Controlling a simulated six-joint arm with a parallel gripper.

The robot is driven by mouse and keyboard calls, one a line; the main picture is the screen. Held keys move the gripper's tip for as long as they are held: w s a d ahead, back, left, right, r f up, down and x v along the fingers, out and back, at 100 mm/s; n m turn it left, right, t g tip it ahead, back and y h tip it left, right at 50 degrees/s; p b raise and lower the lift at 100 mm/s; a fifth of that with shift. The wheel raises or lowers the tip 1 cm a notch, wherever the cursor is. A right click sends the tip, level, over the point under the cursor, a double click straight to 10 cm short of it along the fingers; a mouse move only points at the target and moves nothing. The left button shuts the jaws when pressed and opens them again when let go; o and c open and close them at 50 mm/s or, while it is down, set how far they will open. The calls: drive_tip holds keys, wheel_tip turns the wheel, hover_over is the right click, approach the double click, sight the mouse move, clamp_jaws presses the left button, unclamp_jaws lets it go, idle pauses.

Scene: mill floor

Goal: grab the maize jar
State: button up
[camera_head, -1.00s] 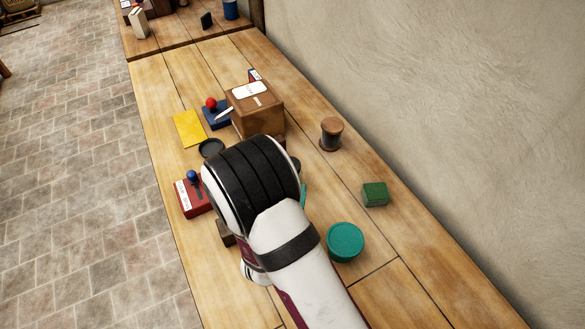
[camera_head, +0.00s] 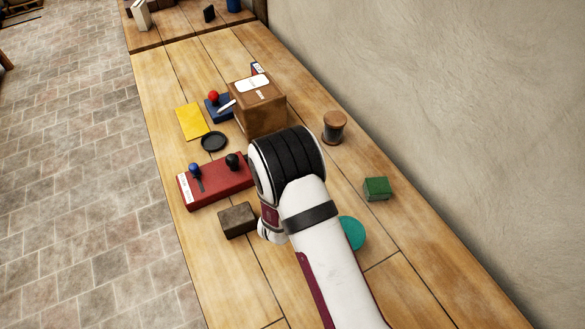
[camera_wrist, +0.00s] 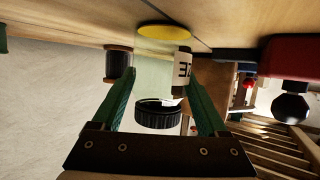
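A clear glass jar (camera_wrist: 158,62) with a black ridged lid and yellow contents at its base shows upside down in the wrist view. Its label is only partly readable, so I take it for the maize jar by the yellow contents. My gripper (camera_wrist: 161,75) is open, with one green finger on each side of the jar. The fingertips look very close to the glass; I cannot tell whether they touch it. In the head view my own wrist hides the jar and the fingers.
A red box (camera_head: 222,181) with knobs and a dark brown block (camera_head: 238,219) lie left of my arm. A wooden crate (camera_head: 262,112) stands beyond it. A wooden-topped spool (camera_head: 333,127), a green block (camera_head: 376,188) and a teal round item (camera_head: 352,233) are on the right.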

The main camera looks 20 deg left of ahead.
drive_tip(key=c, duration=0.7)
clamp_jaws()
